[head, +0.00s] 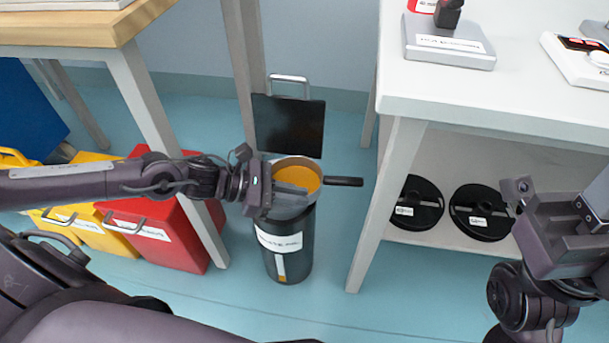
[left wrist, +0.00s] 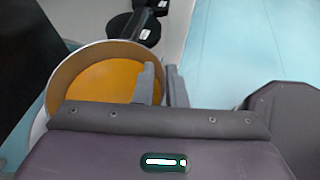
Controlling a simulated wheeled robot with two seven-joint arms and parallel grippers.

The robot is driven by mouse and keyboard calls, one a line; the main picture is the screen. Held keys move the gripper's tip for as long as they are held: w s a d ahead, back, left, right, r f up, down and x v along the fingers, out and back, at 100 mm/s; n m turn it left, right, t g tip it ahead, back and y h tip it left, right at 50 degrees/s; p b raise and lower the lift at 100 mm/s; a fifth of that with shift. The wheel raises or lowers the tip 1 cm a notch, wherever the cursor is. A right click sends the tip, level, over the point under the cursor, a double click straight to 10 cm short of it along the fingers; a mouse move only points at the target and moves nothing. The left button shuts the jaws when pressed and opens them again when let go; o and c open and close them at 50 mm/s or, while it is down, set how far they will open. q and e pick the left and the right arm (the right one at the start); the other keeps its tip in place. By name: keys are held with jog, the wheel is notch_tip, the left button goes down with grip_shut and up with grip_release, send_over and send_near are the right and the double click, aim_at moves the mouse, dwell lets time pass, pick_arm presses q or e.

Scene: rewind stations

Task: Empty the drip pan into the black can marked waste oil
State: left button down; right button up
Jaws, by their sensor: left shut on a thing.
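The drip pan (head: 300,172) is a round pan with a tan inner wall, orange contents and a black handle pointing right. My left gripper (head: 291,189) is shut on its near rim and holds it over the black can (head: 287,252). The can has a white label and a sight strip with orange low down. Its mouth is hidden by the pan and gripper. In the left wrist view the pan (left wrist: 97,88) looks roughly level, with my fingers (left wrist: 163,85) at its right side. My right gripper (head: 590,210) is at the right edge, its fingertips partly cut off.
A dark lid-like panel with a handle (head: 288,125) stands upright behind the can. Red (head: 165,225) and yellow (head: 97,235) bins stand left, under a wooden-topped bench (head: 75,35). A white table (head: 510,95) is at right, with black reels (head: 480,212) on its lower shelf.

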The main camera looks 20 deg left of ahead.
dwell(0.4)
pick_arm(q)
jog(key=shift+m+b, duration=0.3)
jog(key=shift+b, duration=0.2)
jog(key=shift+s+r+t+h, duration=0.15)
jog(key=shift+r+t+h, duration=0.2)
jog(key=shift+h, duration=0.25)
jog(key=h, duration=0.1)
jog(key=r+t+h, duration=0.1)
jog(key=h, duration=0.1)
jog(key=shift+a+r, duration=0.25)
jog(key=shift+a, duration=0.15)
jog(key=shift+r, duration=0.2)
jog(key=shift+s+a+r+t+h, duration=0.1)
jog(key=shift+a+r+t+h, duration=0.1)
jog(key=shift+t+h, duration=0.3)
dwell(2.3)
jog(key=shift+a+h, duration=0.15)
jog(key=shift+h, duration=0.35)
jog(key=shift+s+a+r+n+t+h+b, duration=0.15)
jog(key=shift+n+t+h+b, duration=0.1)
jog(key=shift+n+h+b, duration=0.15)
dwell(1.1)
jog(key=shift+a+r, duration=0.1)
jog(key=shift+a, duration=0.05)
